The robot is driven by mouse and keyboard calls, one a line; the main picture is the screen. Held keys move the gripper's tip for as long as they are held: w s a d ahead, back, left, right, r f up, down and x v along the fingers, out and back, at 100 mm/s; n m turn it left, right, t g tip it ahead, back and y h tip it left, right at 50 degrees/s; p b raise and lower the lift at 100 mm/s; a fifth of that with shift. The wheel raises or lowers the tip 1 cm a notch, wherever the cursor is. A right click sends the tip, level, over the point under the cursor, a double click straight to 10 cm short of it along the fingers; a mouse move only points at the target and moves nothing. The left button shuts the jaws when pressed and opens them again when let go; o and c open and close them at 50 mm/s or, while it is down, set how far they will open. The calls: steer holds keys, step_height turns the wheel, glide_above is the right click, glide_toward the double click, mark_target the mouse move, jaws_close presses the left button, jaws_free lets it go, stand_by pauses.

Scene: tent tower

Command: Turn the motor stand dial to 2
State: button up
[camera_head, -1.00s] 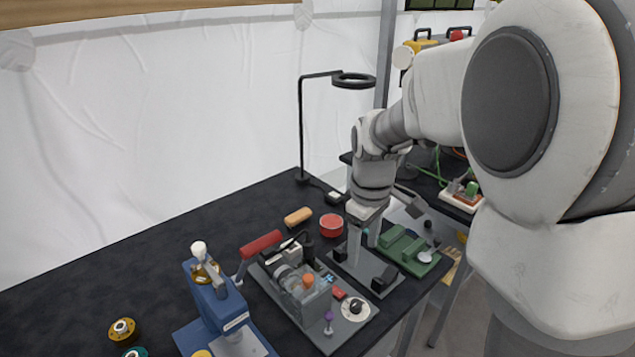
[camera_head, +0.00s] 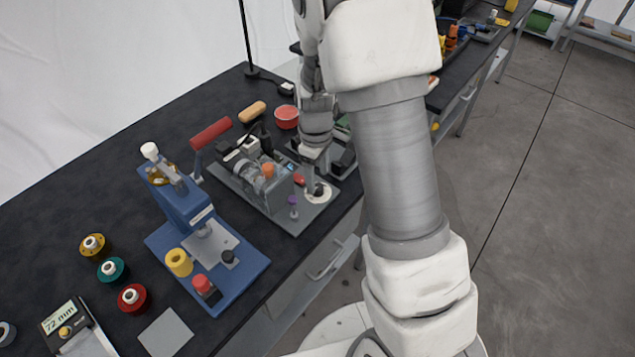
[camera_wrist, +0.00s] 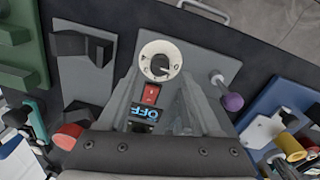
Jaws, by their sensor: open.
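The motor stand (camera_head: 290,214) is a grey plate with a motor under a clear cover, on the dark table. Its round white dial (camera_head: 321,193) with a dark centre knob is at the plate's right end. In the wrist view the dial (camera_wrist: 160,61) lies just beyond my fingertips; its numbers are too small to read. A red switch (camera_wrist: 151,94) and a display reading OFF (camera_wrist: 143,114), upside down, show between my fingers. My gripper (camera_wrist: 158,88) is open and empty, pointing down close to the dial. In the head view my gripper (camera_head: 312,180) partly covers the dial's surroundings.
A purple-topped post (camera_head: 293,203) stands on the plate beside the dial. A blue press (camera_head: 190,215) with a red handle is to the left. A red round tub (camera_head: 286,117) and an orange-tan block (camera_head: 252,112) lie behind. The table's front edge is close to the dial.

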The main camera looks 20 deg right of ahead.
mark_target(318, 186)
steer(key=shift+f, duration=1.65)
jaws_close()
